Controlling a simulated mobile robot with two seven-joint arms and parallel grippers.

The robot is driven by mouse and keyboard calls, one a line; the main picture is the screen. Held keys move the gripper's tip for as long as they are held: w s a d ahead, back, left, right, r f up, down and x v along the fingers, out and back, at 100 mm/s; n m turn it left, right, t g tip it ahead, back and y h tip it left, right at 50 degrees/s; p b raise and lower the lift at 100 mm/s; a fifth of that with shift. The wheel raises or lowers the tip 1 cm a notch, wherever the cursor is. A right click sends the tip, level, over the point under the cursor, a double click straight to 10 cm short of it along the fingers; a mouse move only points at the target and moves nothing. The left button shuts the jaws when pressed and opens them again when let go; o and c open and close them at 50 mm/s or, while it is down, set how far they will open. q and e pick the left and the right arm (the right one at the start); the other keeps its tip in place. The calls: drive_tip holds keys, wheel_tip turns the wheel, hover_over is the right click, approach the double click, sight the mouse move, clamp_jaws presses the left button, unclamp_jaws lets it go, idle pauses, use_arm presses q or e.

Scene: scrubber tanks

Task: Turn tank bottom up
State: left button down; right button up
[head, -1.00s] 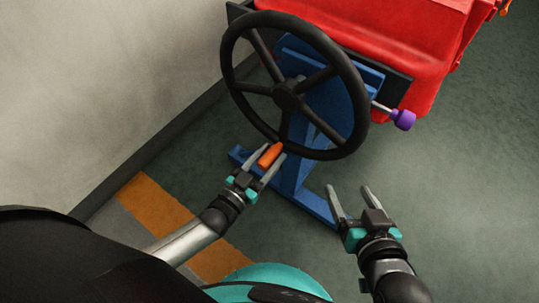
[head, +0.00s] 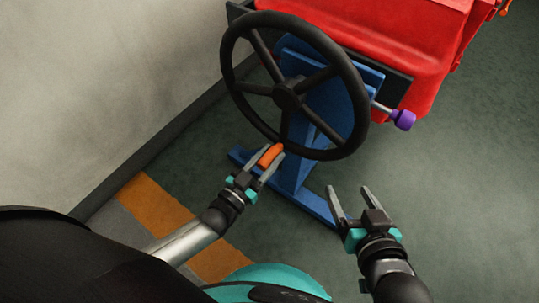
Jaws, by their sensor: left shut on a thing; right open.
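The red tank (head: 400,40) is at the top, held on a blue stand (head: 293,178). A black hand wheel (head: 362,100) with several spokes faces me at the tank's near end. An orange handle (head: 270,155) is at the wheel's lower rim. My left gripper (head: 268,160) is shut on the orange handle, with a finger on each side. A purple knob (head: 403,120) on a metal rod sticks out to the right of the wheel. My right gripper (head: 352,192) is open and empty, below and right of the wheel, apart from the stand.
A pale wall (head: 90,90) with a dark skirting strip runs along the left. The green floor (head: 460,200) is clear on the right. Orange and grey floor markings (head: 155,205) lie at the lower left.

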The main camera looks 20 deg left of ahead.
use_arm(q)
drive_tip(key=shift+s+d, duration=0.1)
drive_tip(key=shift+d, duration=0.15)
idle(0.6)
